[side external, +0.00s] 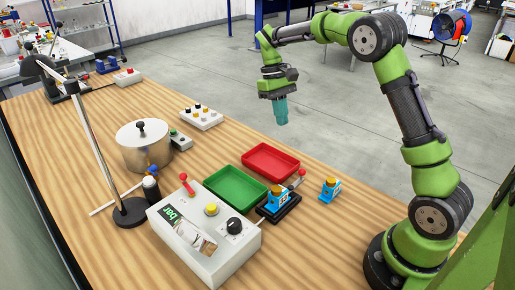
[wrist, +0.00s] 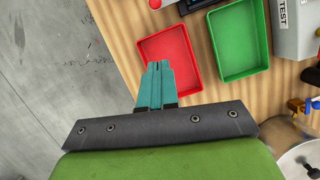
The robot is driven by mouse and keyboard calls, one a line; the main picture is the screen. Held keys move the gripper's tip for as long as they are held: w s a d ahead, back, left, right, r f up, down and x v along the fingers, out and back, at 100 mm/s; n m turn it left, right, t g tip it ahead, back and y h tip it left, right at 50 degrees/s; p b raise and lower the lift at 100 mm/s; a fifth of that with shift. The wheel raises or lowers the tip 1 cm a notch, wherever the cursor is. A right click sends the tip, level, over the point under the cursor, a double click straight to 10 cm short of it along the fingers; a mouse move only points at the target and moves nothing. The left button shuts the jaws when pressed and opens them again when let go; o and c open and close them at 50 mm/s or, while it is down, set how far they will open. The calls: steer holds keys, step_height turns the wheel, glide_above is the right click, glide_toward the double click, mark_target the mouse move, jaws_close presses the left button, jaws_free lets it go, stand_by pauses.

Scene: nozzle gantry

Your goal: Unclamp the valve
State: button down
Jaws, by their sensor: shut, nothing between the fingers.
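A blue valve (side external: 277,200) with a yellow top sits in a black clamp fixture (side external: 284,212) in front of the trays. The clamp's lever (side external: 297,181) has a red tip and slants up to the right. A second blue valve (side external: 330,190) with a yellow top stands loose on the table to the right. My gripper (side external: 281,114) is shut and empty, raised high behind the red tray, well away from the clamp. Its teal fingers (wrist: 158,72) are together in the wrist view. There, only a red tip and dark parts of the clamp show at the top edge.
A red tray (side external: 271,147) and a green tray (side external: 236,172) lie empty beside the clamp. A metal pot (side external: 142,160) and a lamp stand (side external: 130,211) are at left. The table's right end is mostly clear.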

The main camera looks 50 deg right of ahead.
steer(key=x, duration=1)
steer(key=shift+s+a+f, duration=0.1)
steer(key=shift+s, duration=0.4)
steer(key=shift+s+a+f, duration=0.1)
steer(key=shift+s+a, duration=0.05)
steer(key=shift+s, duration=0.4)
steer(key=shift+s+a+f, duration=0.15)
steer(key=shift+s+f, duration=0.05)
steer(key=shift+s, duration=0.65)
